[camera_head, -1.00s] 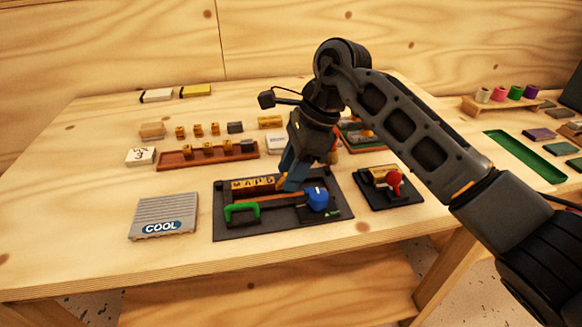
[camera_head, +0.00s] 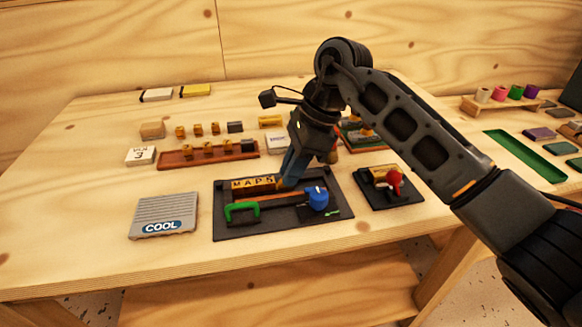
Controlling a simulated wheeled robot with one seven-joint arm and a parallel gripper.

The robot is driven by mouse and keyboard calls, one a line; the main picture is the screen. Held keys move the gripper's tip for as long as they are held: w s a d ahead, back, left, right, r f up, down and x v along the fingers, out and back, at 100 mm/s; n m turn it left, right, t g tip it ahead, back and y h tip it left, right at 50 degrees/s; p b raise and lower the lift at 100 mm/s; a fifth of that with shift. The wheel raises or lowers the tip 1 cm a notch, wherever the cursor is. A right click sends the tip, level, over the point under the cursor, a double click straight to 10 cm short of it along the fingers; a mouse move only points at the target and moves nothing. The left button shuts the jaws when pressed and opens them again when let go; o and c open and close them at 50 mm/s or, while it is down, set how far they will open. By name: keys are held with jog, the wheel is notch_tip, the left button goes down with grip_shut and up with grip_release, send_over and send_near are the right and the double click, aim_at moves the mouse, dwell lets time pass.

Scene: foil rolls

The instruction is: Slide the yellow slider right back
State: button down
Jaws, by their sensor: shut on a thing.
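My gripper (camera_head: 288,180) reaches down over the dark board (camera_head: 282,224) at the table's middle. Its blue-grey fingers are shut at the right end of a row of yellow-orange letter tiles (camera_head: 252,183) reading MAPS. The yellow slider is between the fingertips and almost wholly hidden by them, so its exact place on its track cannot be told. A blue knob (camera_head: 318,196) stands to the right of the fingers on the same board, and a green handle (camera_head: 242,210) stands at its front left.
A small dark board with a red knob (camera_head: 394,180) stands close on the right. A grey ribbed COOL block (camera_head: 164,216) lies to the left. Behind are a brown tile rack (camera_head: 178,162) and several small blocks. The table's front left is clear.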

jog(key=d, duration=0.2)
jog(key=w+d+b, duration=0.1)
jog(key=d, duration=0.3)
jog(key=shift+w+d+b, duration=0.15)
jog(key=shift+w+b, duration=0.15)
jog(key=shift+w, duration=0.1)
jog(key=c, duration=1.1)
grip_release()
jog(key=shift+o, duration=0.2)
jog(key=shift+r, duration=0.1)
jog(key=v, duration=0.7)
jog(key=shift+d+r+b, duration=0.25)
jog(key=shift+b, duration=0.05)
